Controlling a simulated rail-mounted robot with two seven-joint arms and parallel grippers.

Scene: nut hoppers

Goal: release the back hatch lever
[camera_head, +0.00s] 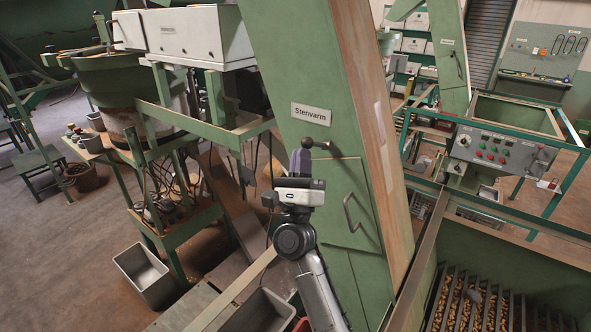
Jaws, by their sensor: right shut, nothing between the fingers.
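A green slanted housing labelled "Stenvarm" (311,114) fills the middle of the view. A hatch panel (338,190) with a bent metal handle (357,214) is set in its face. A small lever with a dark ball knob (307,143) sticks out near the hatch's top edge. My right gripper (300,160) points up just below the knob, with its fingers shut and empty. The fingertips overlap the knob's lower left side in the picture; I cannot tell whether they touch it. The gripper body hides the hatch's lower left part. My left gripper is not in view.
A control panel (496,150) with coloured buttons stands at the right. A slatted bin of nuts (437,310) is at the lower right. A grey metal tub (143,275) stands on the floor at the left, below a green machine frame (172,234).

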